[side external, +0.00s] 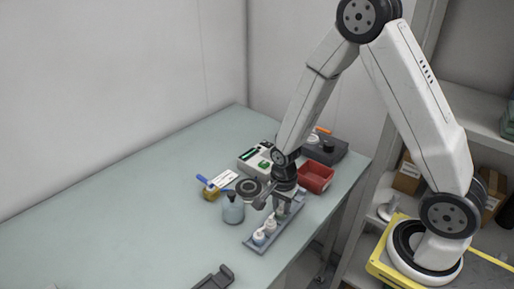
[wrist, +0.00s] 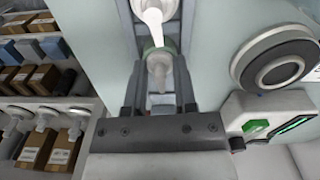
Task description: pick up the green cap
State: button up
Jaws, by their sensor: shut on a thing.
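The green cap (wrist: 149,46) shows in the wrist view as a pale green rim around a whitish nozzle-like tip, between my fingers. My gripper (wrist: 158,72) is shut on it, with one finger on each side. In the side external view my gripper (side external: 282,203) points down over the far end of a grey-blue rack (side external: 290,226). A bit of green shows low between the fingers there, but most of the cap is hidden. I cannot tell whether the cap is clear of the rack.
White-topped bottles (side external: 271,225) stand in the rack's near end. A round dark device (side external: 249,188), a box with a green button (side external: 263,163) and a red bin (side external: 316,177) are close behind. The table's left side is clear.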

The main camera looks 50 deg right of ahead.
jog(key=shift+r, duration=0.1)
jog(key=shift+r, duration=4.9)
jog(key=shift+w, duration=0.15)
jog(key=w+d, duration=0.1)
jog(key=w, duration=1.2)
jog(key=shift+d+r, duration=0.15)
jog(key=shift+d, duration=0.05)
jog(key=shift+f, duration=3.35)
jog(key=shift+c, duration=0.2)
jog(key=shift+f, duration=0.7)
